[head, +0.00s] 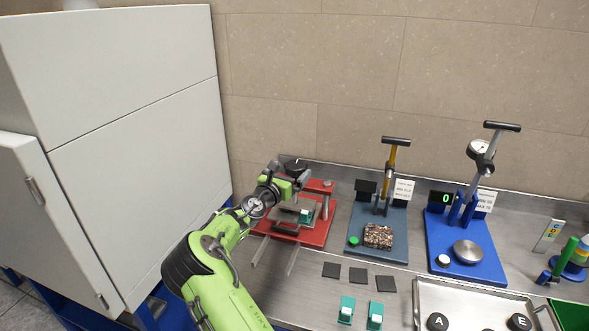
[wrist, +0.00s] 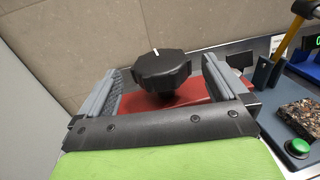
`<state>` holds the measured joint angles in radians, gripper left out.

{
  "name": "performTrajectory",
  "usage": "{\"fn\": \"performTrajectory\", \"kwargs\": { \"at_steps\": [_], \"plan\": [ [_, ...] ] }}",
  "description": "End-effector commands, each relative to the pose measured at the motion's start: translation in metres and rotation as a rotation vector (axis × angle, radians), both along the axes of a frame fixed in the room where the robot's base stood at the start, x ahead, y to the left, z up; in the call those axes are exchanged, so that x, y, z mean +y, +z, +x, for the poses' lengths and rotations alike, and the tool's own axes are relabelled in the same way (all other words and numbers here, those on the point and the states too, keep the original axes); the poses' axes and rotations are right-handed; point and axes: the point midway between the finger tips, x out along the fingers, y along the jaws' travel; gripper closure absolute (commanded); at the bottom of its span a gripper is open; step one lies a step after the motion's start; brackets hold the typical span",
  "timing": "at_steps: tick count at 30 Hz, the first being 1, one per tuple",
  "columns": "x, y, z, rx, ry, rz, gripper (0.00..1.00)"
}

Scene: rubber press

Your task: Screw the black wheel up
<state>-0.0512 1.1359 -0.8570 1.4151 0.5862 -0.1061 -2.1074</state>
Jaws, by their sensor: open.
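The black wheel (wrist: 162,72) is a lobed knob with a white mark on its top rim, on top of the red press. It stands between the two grey fingers of my gripper (wrist: 160,88) in the wrist view, with a visible gap on each side. The fingers are open and do not touch it. In the head view the wheel (head: 293,165) shows just behind my gripper (head: 285,174), partly hidden by it. The red press (head: 318,187) stands at the back of the metal table; my arm hides part of its frame.
Right of the press stand a blue-grey base (head: 392,218) with a yellow lever and a blue base (head: 463,222) with a gauge. Black square sheets (head: 358,275) and green-white pieces (head: 347,309) lie in front. A tall grey cabinet (head: 130,130) stands left.

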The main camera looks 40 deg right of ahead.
Motion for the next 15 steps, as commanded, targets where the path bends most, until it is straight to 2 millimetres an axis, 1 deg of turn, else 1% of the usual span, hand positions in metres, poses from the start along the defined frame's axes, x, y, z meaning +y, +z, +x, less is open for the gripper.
{"fn": "performTrajectory", "kwargs": {
  "at_steps": [1, 3, 6, 14, 15],
  "plan": [
    [-0.011, 0.0, 0.002, -0.001, -0.001, -0.002, 0.0],
    [-0.021, 0.0, 0.006, -0.001, -0.001, -0.001, 0.0],
    [-0.029, 0.0, 0.009, 0.0, -0.001, -0.001, 0.0],
    [-0.032, 0.0, 0.01, 0.0, 0.001, -0.001, 0.0],
    [-0.031, 0.0, 0.01, 0.0, 0.001, -0.001, 0.02]
  ]
}}
